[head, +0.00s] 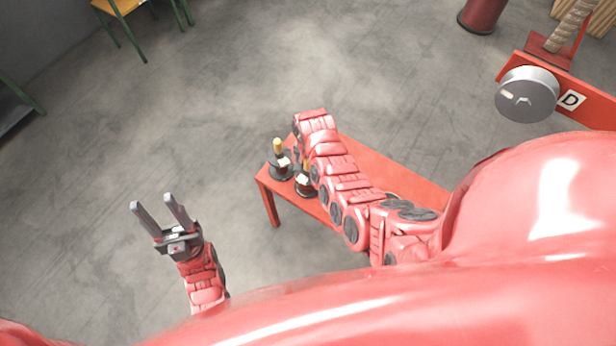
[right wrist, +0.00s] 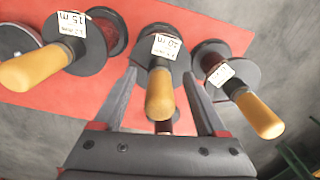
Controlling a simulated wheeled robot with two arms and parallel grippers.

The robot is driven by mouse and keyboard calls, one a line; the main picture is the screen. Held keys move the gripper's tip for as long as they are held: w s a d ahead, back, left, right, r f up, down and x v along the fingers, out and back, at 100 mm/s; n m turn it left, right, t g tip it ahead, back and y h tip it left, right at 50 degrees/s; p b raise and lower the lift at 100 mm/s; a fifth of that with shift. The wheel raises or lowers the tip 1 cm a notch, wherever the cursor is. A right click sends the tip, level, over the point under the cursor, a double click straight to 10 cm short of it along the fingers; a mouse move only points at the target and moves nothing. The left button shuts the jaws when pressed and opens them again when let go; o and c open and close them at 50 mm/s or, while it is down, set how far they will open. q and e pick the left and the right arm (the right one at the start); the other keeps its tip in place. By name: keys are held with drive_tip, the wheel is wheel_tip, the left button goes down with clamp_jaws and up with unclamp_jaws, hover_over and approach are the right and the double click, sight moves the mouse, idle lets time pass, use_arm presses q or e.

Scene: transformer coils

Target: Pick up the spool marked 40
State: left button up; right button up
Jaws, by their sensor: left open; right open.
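In the right wrist view, spools with black flanges and yellow handles stand on the red table (right wrist: 225,25). The left spool (right wrist: 80,50) has a tag that seems to read 15 m. I cannot make out a 40. My right gripper (right wrist: 158,78) is open, its fingers on either side of the middle spool's handle; contact is unclear. My left gripper (head: 152,203) is open and empty over the floor, left of the table.
In the head view, two spools (head: 281,168) show at the table's left end, and my right arm hides much of the table (head: 400,182). Part of another spool (right wrist: 18,42) shows at the far left of the wrist view. A red stand with a grey disc (head: 527,94) is at right.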

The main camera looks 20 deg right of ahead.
drive_tip(key=shift+f, duration=0.15)
clamp_jaws()
idle(0.4)
idle(1.0)
